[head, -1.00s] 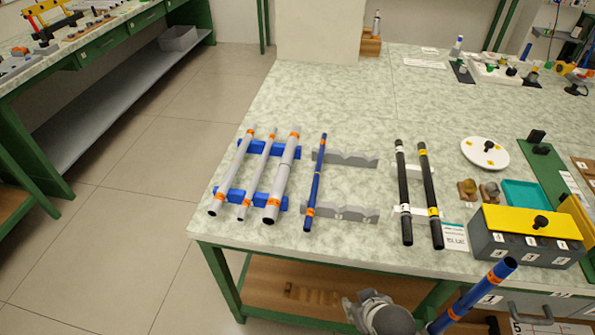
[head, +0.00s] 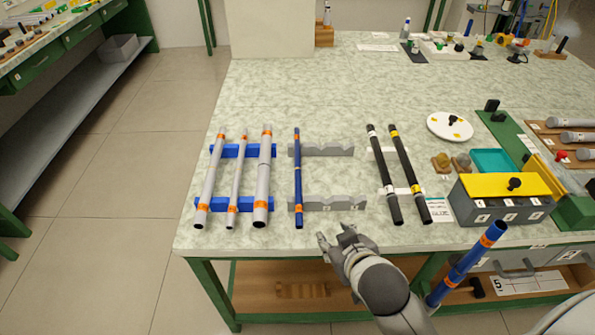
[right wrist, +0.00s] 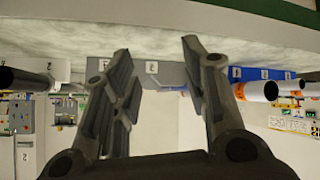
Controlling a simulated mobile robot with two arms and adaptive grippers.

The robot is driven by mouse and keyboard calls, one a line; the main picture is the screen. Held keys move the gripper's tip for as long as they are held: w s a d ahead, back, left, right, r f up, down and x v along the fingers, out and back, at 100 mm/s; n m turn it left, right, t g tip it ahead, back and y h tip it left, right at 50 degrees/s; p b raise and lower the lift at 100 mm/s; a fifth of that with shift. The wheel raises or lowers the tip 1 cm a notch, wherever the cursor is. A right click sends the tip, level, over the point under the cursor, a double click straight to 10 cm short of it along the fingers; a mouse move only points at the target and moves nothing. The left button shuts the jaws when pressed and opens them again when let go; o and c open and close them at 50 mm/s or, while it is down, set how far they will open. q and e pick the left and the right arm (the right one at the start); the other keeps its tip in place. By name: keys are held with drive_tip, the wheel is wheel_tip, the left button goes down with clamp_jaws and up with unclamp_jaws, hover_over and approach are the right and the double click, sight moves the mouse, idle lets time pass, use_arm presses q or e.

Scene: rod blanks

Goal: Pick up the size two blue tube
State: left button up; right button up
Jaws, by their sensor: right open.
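A thin blue tube with orange bands (head: 298,185) lies across the left end of the grey notched supports (head: 330,202). A thicker blue tube with orange bands (head: 466,262) slants upward at the lower right, in front of the table; its lower end is hidden. No size mark is readable on either tube. My right gripper (head: 335,238) is open and empty at the table's front edge, right of the thin tube's near end and apart from it. In the right wrist view its spread fingers (right wrist: 158,65) face the supports. My left gripper is not in view.
Grey tubes (head: 264,175) lie on blue supports (head: 234,204) to the left. Black tubes (head: 408,180) lie on white supports to the right. A grey box with a yellow lid (head: 503,186) stands further right. The grey supports' right part is empty.

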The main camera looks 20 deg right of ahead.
drive_tip(key=w+a+r+n+t+y, duration=0.2)
drive_tip(key=w+a+r+t, duration=0.2)
drive_tip(key=r, duration=0.4)
drive_tip(key=w+a+r+n+t+y, duration=0.2)
drive_tip(key=w+a+r+t+y, duration=0.15)
drive_tip(key=r, duration=0.45)
drive_tip(key=w+a+r+n+t+y, duration=0.2)
drive_tip(key=w+a+r+n+t, duration=0.15)
drive_tip(key=r, duration=0.45)
drive_tip(key=s+a+r+n+g+y, duration=0.3)
drive_tip(key=s+a+n+g+y, duration=0.1)
drive_tip(key=a+n+g+y, duration=0.5)
drive_tip(key=s+a+r+n+g+y, duration=0.2)
drive_tip(key=s+a+n+g+y, duration=0.2)
drive_tip(key=a+n+g+y, duration=0.55)
drive_tip(key=n+g+h, duration=0.3)
drive_tip(key=n+h, duration=0.2)
drive_tip(key=h, duration=2)
hover_over(299, 210)
wheel_tip(299, 210, down, 18)
wheel_tip(299, 210, down, 10)
drive_tip(key=shift+r+p, duration=0.1)
drive_tip(key=shift+p, duration=0.55)
